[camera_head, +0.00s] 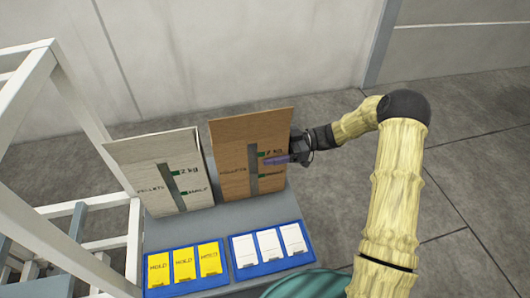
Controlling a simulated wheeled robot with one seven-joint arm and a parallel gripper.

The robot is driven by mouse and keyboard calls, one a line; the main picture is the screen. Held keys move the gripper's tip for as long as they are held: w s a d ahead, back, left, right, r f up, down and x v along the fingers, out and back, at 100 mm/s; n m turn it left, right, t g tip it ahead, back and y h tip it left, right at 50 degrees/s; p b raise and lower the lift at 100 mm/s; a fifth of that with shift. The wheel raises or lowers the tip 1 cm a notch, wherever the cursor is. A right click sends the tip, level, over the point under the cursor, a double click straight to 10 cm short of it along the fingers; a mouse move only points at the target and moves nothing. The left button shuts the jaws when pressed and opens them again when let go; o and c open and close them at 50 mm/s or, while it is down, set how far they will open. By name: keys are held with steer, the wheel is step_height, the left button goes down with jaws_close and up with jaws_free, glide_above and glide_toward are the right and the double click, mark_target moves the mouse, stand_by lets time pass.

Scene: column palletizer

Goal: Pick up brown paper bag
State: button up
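A tall brown, flat-faced item (228,140), which I take for the brown paper bag, stands at the back of a grey table (190,229). It has a grey vertical strip with green marks and the text "2 kg". My gripper (277,160) is at its right edge, with a purplish finger reaching left in front of its face. I cannot tell whether the finger touches it. The other finger is not clearly seen, so the opening cannot be judged.
A similar paler item (150,165) stands just left of the brown one. In front lie blue trays with yellow cards (184,265) and white cards (269,244). White framing (22,85) stands at the left. A wall (220,50) is behind; open floor (475,180) lies right.

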step_height(320, 180, up, 9)
steer(key=shift+p, duration=0.4)
steer(key=shift+r, duration=0.1)
